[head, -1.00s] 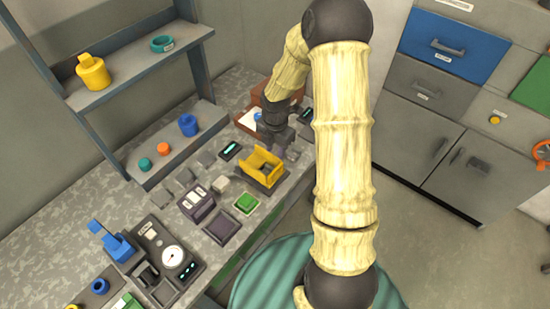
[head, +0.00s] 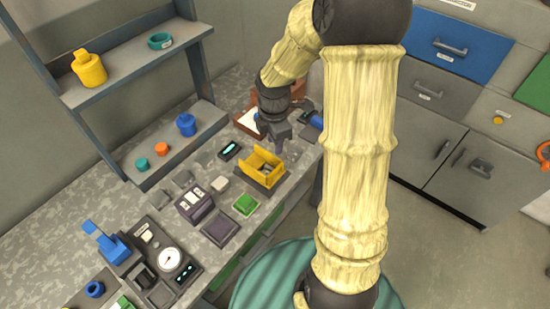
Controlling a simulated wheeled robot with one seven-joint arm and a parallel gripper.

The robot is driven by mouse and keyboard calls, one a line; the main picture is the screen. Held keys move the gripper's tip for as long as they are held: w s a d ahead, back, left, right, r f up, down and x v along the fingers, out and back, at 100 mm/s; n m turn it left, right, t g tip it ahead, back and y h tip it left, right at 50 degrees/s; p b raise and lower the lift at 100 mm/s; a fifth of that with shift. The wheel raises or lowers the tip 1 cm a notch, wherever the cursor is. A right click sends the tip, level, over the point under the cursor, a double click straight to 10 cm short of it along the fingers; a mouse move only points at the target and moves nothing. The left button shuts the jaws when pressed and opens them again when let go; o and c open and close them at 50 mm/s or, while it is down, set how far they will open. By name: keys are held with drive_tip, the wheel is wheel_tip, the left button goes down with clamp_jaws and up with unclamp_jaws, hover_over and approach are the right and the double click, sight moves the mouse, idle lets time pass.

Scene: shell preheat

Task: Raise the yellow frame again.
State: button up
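The yellow frame (head: 256,162) stands on a dark base plate (head: 270,187) on the bench, with grey parts visible inside it. It looks low over its base; I cannot tell its exact height. My gripper (head: 282,148) is dark and points down at the frame's back right edge. From this view I cannot tell whether it touches the frame. Its fingertips are small and partly hidden, so I cannot see whether they are open or shut.
A small dark display (head: 230,151) lies left of the frame. A green button block (head: 245,205) and a purple switch box (head: 194,205) stand in front. A shelf (head: 150,165) rises at the left. A blue item (head: 317,122) lies right of my gripper.

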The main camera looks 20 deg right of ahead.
drive_tip(key=s+m, duration=0.1)
drive_tip(key=m, duration=0.1)
drive_tip(key=s+a+m+b, duration=0.1)
drive_tip(key=s+m, duration=0.1)
drive_tip(key=m, duration=0.1)
drive_tip(key=s+m+b, duration=0.1)
drive_tip(key=s+m, duration=0.1)
drive_tip(key=m, duration=0.1)
drive_tip(key=shift+a+f+t, duration=0.25)
drive_tip(key=shift+a+t, duration=0.05)
drive_tip(key=shift+t, duration=0.1)
drive_tip(key=s+a+r+m+t, duration=0.1)
drive_tip(key=s+r+m, duration=0.1)
drive_tip(key=s+m, duration=0.4)
drive_tip(key=m, duration=0.5)
drive_tip(key=shift+s+a, duration=0.15)
drive_tip(key=shift+s, duration=0.05)
drive_tip(key=shift+s+r, duration=0.1)
drive_tip(key=shift+s, duration=0.1)
clamp_jaws()
